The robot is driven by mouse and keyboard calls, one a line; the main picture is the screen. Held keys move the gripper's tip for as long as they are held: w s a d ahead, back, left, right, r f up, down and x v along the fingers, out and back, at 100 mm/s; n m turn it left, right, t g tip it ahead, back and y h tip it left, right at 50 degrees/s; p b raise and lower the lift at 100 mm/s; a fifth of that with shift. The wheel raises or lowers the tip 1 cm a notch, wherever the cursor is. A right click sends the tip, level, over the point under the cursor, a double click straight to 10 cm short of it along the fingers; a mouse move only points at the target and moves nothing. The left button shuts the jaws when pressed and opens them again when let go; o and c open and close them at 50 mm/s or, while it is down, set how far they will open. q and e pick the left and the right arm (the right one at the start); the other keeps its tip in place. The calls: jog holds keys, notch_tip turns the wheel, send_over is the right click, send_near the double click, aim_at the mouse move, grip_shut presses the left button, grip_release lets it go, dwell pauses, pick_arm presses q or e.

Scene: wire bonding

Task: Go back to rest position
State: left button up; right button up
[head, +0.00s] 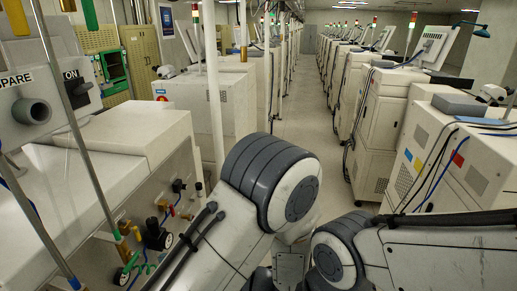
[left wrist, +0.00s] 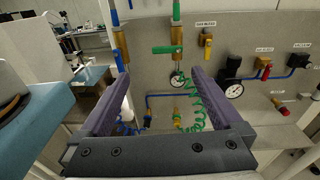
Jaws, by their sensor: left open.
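My left gripper (left wrist: 161,74) is open in the left wrist view, with its two purple fingers spread apart. I see nothing held between them. Beyond the fingers is a pale panel (left wrist: 148,60) with brass valves, a green-handled valve (left wrist: 176,49), a round gauge (left wrist: 234,90) and a coiled green hose (left wrist: 191,103). In the left wrist view the hose partly passes behind the right finger. Whether the fingers touch the panel is not clear. In the head view my arm links fill the lower middle and right, and neither gripper shows there.
In the head view, a white machine (head: 130,130) with gauges and hoses on its side stands close at left. A row of machines (head: 385,110) lines the right. A clear aisle floor (head: 308,120) runs between. A blue-edged surface (left wrist: 45,115) shows at left in the wrist view.

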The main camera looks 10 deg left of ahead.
pick_arm(q)
jog(key=s+d+f+n+h+b, duration=0.2)
jog(key=s+d+n+h+b, duration=0.1)
jog(key=s+d+n+h, duration=0.2)
jog(key=s+d+f+n+h+b, duration=0.1)
jog(key=s+d+n+h+b, duration=0.2)
jog(key=d+h, duration=0.7)
jog(key=s+n+h, duration=0.2)
jog(key=n+h, duration=0.1)
jog(key=shift+d+f+g, duration=0.3)
jog(key=shift+f, duration=0.1)
jog(key=shift+s, duration=0.1)
